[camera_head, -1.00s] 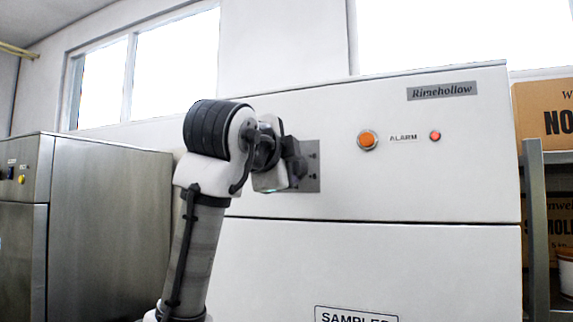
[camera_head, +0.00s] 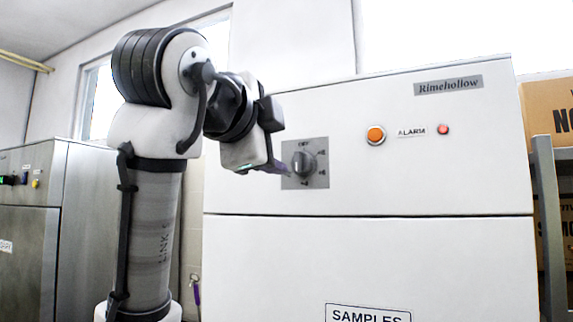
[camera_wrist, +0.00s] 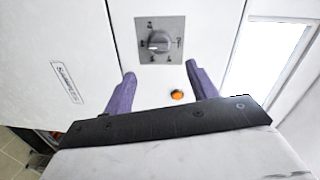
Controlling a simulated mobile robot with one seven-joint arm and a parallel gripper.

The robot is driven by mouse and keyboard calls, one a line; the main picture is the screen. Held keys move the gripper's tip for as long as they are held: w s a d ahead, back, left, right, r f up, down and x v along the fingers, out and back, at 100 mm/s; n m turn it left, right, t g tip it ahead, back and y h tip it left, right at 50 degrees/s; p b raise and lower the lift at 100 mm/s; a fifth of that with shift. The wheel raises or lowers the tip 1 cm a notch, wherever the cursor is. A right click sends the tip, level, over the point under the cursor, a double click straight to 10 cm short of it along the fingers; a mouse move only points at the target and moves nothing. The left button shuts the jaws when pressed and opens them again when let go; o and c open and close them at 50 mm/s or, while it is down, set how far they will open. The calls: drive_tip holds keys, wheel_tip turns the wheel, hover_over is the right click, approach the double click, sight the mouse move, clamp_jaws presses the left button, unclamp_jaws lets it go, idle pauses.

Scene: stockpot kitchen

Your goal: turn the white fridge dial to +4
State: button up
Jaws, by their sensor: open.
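The fridge dial (camera_head: 304,163) is a dark grey knob on a square grey plate on the white fridge's (camera_head: 430,185) upper panel. Its bar stands upright in the head view, in line with the "OFF" mark at the top. The other marks are too small to read surely. In the wrist view the dial (camera_wrist: 159,42) lies sideways, ahead of the fingertips and between them. My gripper (camera_wrist: 160,72) is open and empty, its purple fingers wide apart and clear of the dial. In the head view my gripper (camera_head: 281,168) is just left of the dial, overlapping the plate's left edge.
An orange button (camera_head: 376,135) and a red alarm light (camera_head: 443,129) sit right of the dial. A "SAMPLES" label (camera_head: 367,314) is on the lower panel. A steel cabinet (camera_head: 28,220) stands left; shelving with boxes (camera_head: 550,110) stands right.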

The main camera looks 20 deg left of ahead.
drive_tip(key=shift+s+r+b, duration=0.15)
drive_tip(key=shift+s+b, duration=0.15)
drive_tip(key=shift+s, duration=1.45)
